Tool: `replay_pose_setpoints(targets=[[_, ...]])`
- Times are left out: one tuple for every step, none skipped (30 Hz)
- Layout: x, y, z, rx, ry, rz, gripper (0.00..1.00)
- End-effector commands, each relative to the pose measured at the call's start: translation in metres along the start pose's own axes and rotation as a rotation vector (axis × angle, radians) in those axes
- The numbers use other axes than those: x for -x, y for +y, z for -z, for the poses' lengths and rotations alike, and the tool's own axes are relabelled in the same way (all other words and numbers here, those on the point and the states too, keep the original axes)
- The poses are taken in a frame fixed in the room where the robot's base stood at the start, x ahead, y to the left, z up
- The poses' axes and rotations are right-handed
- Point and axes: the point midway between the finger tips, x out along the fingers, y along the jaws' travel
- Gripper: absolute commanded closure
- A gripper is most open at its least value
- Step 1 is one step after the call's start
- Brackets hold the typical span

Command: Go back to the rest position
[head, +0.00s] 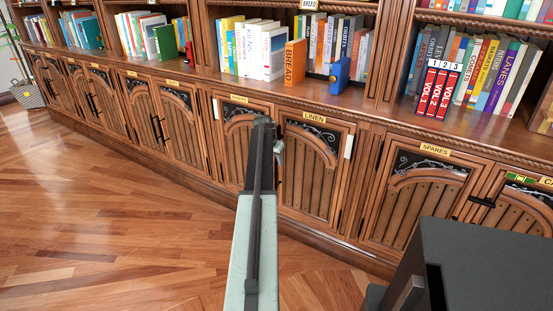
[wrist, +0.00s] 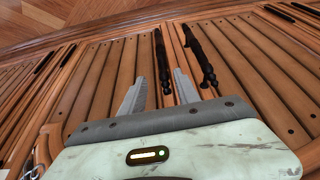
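My arm reaches forward from the bottom middle of the head view, and its far end is in front of the lower cabinet doors near the LINEN door (head: 312,170). My gripper (wrist: 160,80) shows in the wrist view with its two grey fingers apart and nothing held between them. Beyond the fingers are slatted wooden cabinet doors (wrist: 105,80) with dark upright handles (wrist: 162,60). I cannot tell the exact distance between the fingertips and the doors.
The long wooden bookcase (head: 210,85) runs across the view, with books on its ledge. An orange BREAD book (head: 295,62), a blue block (head: 339,75) and red volumes (head: 436,88) stand there. The wooden floor (head: 110,220) at left is clear.

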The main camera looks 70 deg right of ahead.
Motion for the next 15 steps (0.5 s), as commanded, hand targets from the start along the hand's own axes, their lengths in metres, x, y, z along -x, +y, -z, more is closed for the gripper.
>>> replay_pose_setpoints(targets=[[0.001,0.0001,-0.0001,0.0,0.0,0.0,0.62],[0.0001,0.0,-0.0003,0.0,0.0,0.0,0.62],[-0.0006,-0.0001,-0.0005,0.0,0.0,0.0,0.62],[-0.0008,-0.0001,-0.0005,0.0,0.0,0.0,0.62],[-0.0009,-0.0001,-0.0005,0.0,0.0,0.0,0.62],[-0.001,-0.0001,-0.0005,0.0,0.0,0.0,0.62],[-0.001,-0.0001,-0.0005,0.0,0.0,0.0,0.62],[-0.001,-0.0001,-0.0005,0.0,0.0,0.0,0.62],[-0.001,-0.0001,-0.0005,0.0,0.0,0.0,0.62],[-0.001,-0.0001,-0.0005,0.0,0.0,0.0,0.62],[-0.001,-0.0001,-0.0005,0.0,0.0,0.0,0.62],[-0.001,-0.0001,-0.0004,0.0,0.0,0.0,0.62],[-0.001,0.0,-0.0004,0.0,0.0,0.0,0.62],[-0.0009,-0.0003,-0.0007,0.001,0.0,0.0,0.62],[0.0011,-0.0055,-0.006,0.01,-0.002,0.003,0.62]])
